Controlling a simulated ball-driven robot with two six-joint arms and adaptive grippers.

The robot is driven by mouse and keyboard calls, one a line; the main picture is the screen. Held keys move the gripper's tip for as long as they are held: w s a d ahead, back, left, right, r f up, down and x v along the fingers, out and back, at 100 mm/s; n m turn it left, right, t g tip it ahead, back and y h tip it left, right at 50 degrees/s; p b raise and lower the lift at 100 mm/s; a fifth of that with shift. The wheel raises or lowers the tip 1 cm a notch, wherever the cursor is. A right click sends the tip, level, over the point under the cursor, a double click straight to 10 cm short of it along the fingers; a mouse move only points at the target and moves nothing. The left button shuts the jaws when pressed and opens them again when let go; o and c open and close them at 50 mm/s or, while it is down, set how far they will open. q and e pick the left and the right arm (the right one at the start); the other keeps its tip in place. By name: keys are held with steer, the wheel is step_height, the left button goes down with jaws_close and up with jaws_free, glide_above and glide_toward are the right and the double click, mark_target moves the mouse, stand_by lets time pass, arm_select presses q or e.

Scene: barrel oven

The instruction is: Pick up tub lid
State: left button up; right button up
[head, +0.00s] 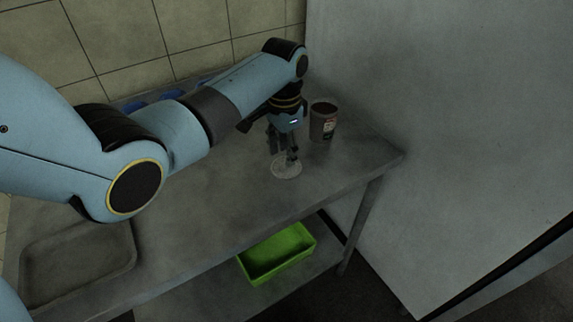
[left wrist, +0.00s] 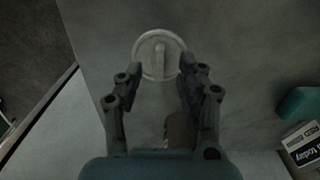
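The tub lid (head: 287,169) is a pale round disc lying flat on the grey metal table. In the left wrist view the lid (left wrist: 148,68) shows a raised bar across its middle. My left gripper (head: 284,158) points down right above the lid in the head view. In the left wrist view its two fingers (left wrist: 158,85) are apart, with the lid beyond and between their tips and nothing held. I cannot tell whether the fingertips touch it. My right gripper is not in view.
An open brown tub (head: 323,121) with a label stands just right of my left gripper. Blue items (head: 160,98) lie along the wall, partly behind my arm. A grey tray (head: 78,262) sits at front left. A green crate (head: 277,254) is on the lower shelf. A large grey panel (head: 440,120) stands at right.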

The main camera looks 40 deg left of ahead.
mark_target(279, 170)
arm_select(q)
step_height(279, 170, down, 2)
steer(key=shift+f, duration=0.5)
steer(key=shift+c, duration=0.6)
steer(key=c, duration=0.7)
jaws_close()
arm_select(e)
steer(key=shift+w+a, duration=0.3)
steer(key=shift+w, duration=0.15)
